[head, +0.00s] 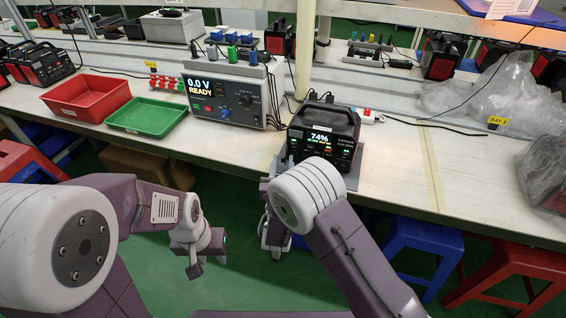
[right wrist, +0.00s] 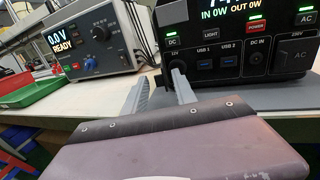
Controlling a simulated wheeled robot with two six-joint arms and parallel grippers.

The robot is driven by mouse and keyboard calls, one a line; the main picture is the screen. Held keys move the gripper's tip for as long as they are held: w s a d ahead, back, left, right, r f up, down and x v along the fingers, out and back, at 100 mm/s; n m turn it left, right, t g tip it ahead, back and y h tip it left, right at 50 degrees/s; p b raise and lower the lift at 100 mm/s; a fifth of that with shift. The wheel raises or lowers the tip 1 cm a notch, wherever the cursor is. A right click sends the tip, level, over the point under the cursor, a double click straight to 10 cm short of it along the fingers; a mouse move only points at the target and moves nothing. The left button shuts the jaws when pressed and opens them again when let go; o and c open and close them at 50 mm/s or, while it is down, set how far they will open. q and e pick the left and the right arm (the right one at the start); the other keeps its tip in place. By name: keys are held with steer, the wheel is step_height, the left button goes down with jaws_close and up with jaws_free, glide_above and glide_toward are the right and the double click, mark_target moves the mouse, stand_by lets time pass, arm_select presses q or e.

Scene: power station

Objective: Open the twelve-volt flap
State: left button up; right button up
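The black power station (head: 322,135) stands on a grey plate near the bench's front edge, its screen showing 74%. In the right wrist view its front panel (right wrist: 235,50) fills the upper right. The twelve-volt outlet (right wrist: 175,63) is at the panel's left, below the DC button (right wrist: 172,42). A finger of my right gripper (right wrist: 159,82) overlaps the outlet and hides much of it, so I cannot tell how its flap sits. The right gripper's fingers are apart with nothing between them. My left gripper (head: 207,258) is open and empty, low in front of the bench.
A grey bench supply (head: 228,95) reading 0.0 V stands left of the power station; it also shows in the right wrist view (right wrist: 100,45). Green (head: 147,117) and red (head: 85,96) trays lie further left. The bench (head: 420,160) right of the station is mostly clear.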

steer(key=shift+w, duration=0.4)
steer(key=shift+c, duration=0.3)
jaws_close()
